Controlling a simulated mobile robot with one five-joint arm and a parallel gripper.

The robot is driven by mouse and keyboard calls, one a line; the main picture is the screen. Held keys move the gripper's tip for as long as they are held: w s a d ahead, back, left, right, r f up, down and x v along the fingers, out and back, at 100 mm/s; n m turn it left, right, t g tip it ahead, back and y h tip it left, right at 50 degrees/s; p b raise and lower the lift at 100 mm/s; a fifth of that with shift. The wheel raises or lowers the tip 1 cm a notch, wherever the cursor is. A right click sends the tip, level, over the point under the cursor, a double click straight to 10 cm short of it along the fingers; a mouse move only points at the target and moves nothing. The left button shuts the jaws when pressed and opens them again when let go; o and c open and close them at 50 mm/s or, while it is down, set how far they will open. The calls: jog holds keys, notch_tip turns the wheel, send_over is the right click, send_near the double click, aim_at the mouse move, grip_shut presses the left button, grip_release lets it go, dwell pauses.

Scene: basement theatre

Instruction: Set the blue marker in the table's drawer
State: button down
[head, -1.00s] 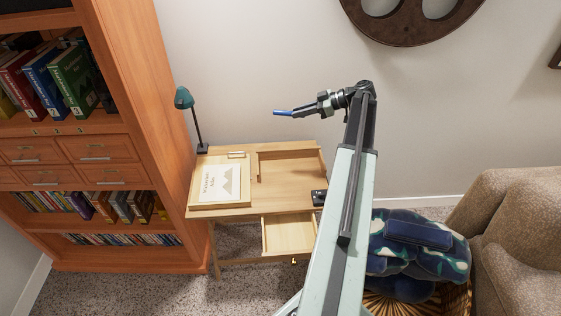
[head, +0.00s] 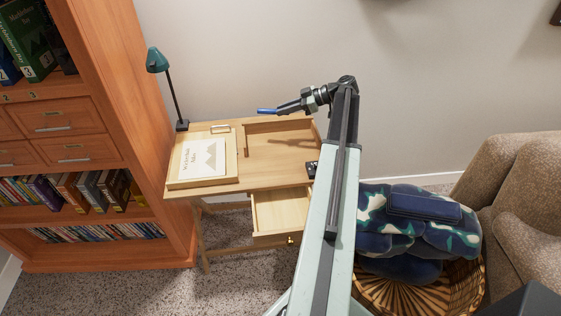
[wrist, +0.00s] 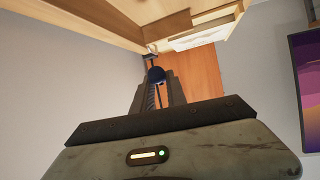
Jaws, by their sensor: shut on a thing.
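The blue marker (head: 267,111) sticks out to the left from my gripper (head: 280,108) in the head view. My gripper is shut on it and holds it in the air above the table. In the wrist view the marker's dark blue end (wrist: 155,75) shows between my fingers. The wooden table (head: 262,180) stands against the wall. Its drawer (head: 280,236) is pulled open at the front, below the tabletop, and its visible inside looks empty. My arm crosses in front of the drawer's right side and hides part of it.
On the tabletop are a framed print box (head: 203,180), a teal lamp (head: 157,60) and a small black object (head: 311,170). A tall orange bookcase (head: 115,100) stands left. A basket (head: 462,285) with blue cushions (head: 415,222) and a brown armchair (head: 520,200) are right.

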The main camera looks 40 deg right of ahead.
aim_at(284, 143)
notch_tip(284, 143, down, 14)
jog(key=b, duration=1.1)
jog(key=shift+f+b, duration=0.25)
jog(key=shift+b, duration=0.1)
jog(key=shift+r+p, duration=0.25)
jog(key=shift+p, duration=0.05)
jog(key=c, duration=1.4)
grip_release()
jog(key=shift+o, duration=0.2)
